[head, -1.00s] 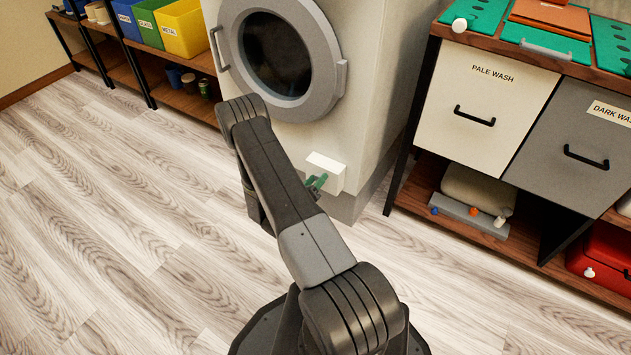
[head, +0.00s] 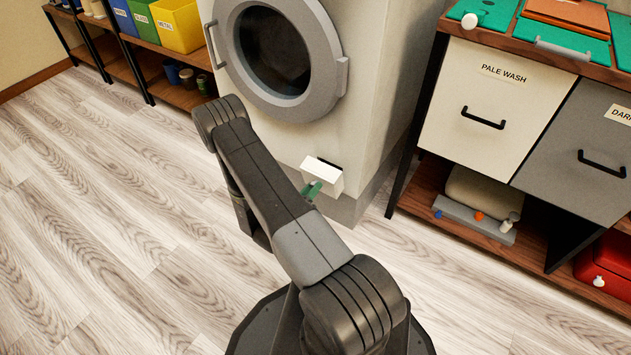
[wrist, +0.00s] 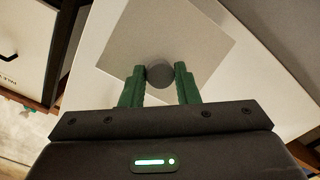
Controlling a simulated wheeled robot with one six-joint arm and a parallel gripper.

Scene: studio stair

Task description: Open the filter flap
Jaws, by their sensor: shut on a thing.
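The filter flap (head: 322,174) is a small pale panel low on the front of the white washing machine (head: 375,90). It stands out from the machine's front, and a dark strip shows along its top edge. In the wrist view the flap (wrist: 205,45) is a light square with a round grey knob (wrist: 160,78) near its lower corner. My gripper (wrist: 159,71) has its green fingers on either side of this knob and is shut on it. In the head view my arm partly hides the gripper, and only green finger parts (head: 312,189) show beside the flap.
The round washer door (head: 275,50) is shut above the flap. To the right stands a cabinet with a pale-wash drawer (head: 490,105) and a grey drawer (head: 580,150). Shelves with coloured bins (head: 178,27) stand at the left. The wooden floor (head: 100,220) is clear.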

